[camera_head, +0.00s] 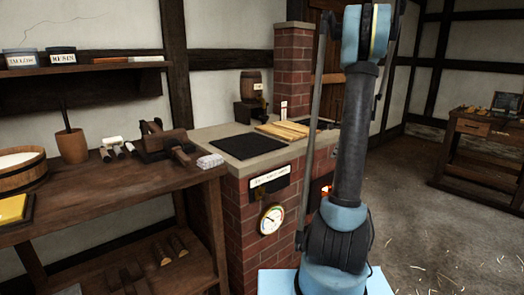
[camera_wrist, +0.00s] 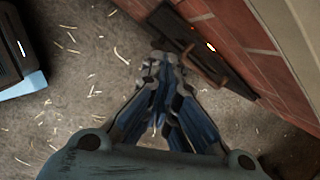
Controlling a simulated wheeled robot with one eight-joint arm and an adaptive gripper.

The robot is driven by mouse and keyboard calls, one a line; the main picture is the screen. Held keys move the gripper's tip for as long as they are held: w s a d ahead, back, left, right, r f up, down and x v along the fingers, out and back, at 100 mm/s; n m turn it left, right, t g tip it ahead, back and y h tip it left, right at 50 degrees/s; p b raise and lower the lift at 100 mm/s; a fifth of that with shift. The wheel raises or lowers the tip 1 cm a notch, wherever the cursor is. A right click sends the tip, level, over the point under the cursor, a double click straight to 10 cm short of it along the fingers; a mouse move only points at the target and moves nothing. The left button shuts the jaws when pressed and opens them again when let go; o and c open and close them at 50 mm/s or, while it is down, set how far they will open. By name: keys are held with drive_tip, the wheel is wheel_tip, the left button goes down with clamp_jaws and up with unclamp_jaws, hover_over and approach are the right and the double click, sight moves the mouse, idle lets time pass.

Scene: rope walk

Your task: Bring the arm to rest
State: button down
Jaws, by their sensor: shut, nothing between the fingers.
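My arm stands upright in the right half of the head view, in front of the brick stove; its end and my gripper are not visible there. In the wrist view my gripper (camera_wrist: 158,64) points down toward the straw-strewn floor (camera_wrist: 75,85). Its fingers are together at the tips, with nothing between them.
The brick stove (camera_head: 242,225) has a dark plate (camera_head: 248,147) and wooden slats (camera_head: 283,130) on top. A workbench (camera_head: 120,190) with tools stands at left. Another table (camera_head: 478,130) stands at far right. The floor (camera_head: 430,220) between is clear except for straw.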

drive_tip(key=s+a+r+n, duration=0.2)
drive_tip(key=s+a+n, duration=0.25)
drive_tip(key=s, duration=0.25)
drive_tip(key=s+a+r+n+h, duration=0.1)
drive_tip(key=s+a+r+n, duration=0.15)
drive_tip(key=s+a, duration=0.4)
drive_tip(key=s+a+r+n, duration=0.1)
drive_tip(key=s+a+n, duration=0.25)
drive_tip(key=s, duration=0.55)
drive_tip(key=s+a+f+n, duration=0.1)
drive_tip(key=s+f+n, duration=0.2)
drive_tip(key=s, duration=0.3)
drive_tip(key=s+a+f+n, duration=0.1)
drive_tip(key=s+f+n, duration=0.2)
drive_tip(key=s+n, duration=0.2)
drive_tip(key=s+a+f+n+h, duration=0.1)
drive_tip(key=s+n, duration=0.3)
drive_tip(key=s, duration=0.5)
drive_tip(key=shift+a+f+g, duration=0.15)
drive_tip(key=shift+f+g, duration=0.15)
drive_tip(key=shift+f, duration=0.6)
drive_tip(key=shift+s, duration=0.1)
drive_tip(key=shift+w+f, duration=0.2)
drive_tip(key=shift+w, duration=0.25)
